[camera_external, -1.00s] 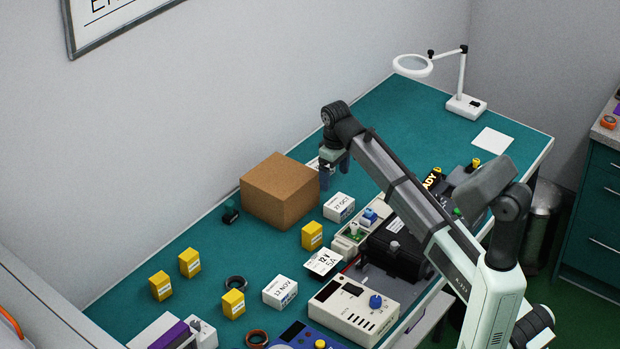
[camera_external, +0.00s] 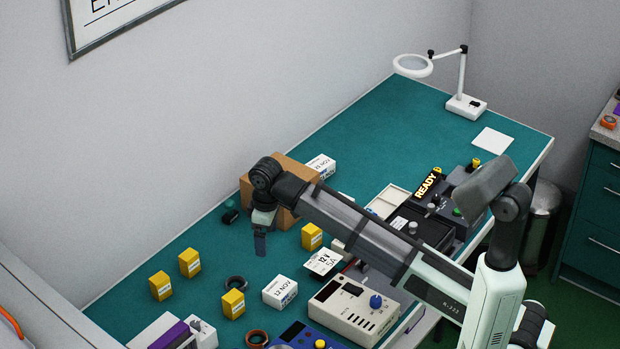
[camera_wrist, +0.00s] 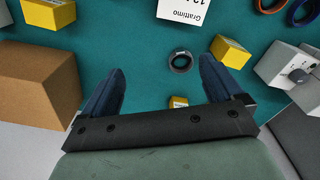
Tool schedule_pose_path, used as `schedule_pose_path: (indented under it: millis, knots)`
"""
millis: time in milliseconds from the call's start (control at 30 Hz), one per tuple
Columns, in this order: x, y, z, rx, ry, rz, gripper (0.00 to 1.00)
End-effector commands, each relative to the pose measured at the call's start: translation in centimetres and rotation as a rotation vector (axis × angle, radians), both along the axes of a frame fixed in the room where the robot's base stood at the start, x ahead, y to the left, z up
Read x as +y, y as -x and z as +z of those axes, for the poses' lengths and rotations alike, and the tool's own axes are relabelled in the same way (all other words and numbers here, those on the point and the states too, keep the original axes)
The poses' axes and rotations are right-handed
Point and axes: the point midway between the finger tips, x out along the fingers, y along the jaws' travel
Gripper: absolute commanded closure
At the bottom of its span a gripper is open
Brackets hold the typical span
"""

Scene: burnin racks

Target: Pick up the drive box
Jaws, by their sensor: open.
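No label here reads "drive box", so I cannot tell which box it names. Candidates are white date-labelled boxes: one reading 12 NOV (camera_external: 280,291) on the mat, which seems to show at the top of the wrist view (camera_wrist: 186,10), and another (camera_external: 320,166) behind the large cardboard box (camera_external: 284,167). Small yellow boxes stand nearby, one at front (camera_external: 233,304), one beside the cardboard box (camera_external: 312,236). My gripper (camera_external: 260,250) hangs fingers down, in front of the cardboard box. In the wrist view its blue fingers (camera_wrist: 160,85) are apart with nothing held.
A dark ring (camera_wrist: 181,61) lies on the teal mat. Two yellow boxes (camera_external: 190,262) (camera_external: 161,285) stand at left. A beige device with a blue knob (camera_external: 355,310) and a black READY unit (camera_external: 428,185) line the right edge.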

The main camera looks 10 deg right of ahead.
Motion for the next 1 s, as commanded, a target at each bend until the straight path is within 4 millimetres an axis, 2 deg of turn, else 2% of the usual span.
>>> schedule_pose_path:
  millis: [33,100,300,467,1000]
  knots:
    - [0.1,1.4,0.0,0.001,-0.002,-0.021,0.06]
    - [0.3,2.6,0.0,0.003,-0.003,-0.073,0.06]
    - [-0.1,4.4,0.0,0.011,-0.006,-0.272,0.06]
    - [-1.0,4.9,-0.1,0.021,-0.005,-0.506,0.06]
    - [-2.2,5.7,-0.5,0.042,0.004,-1.497,0.06]
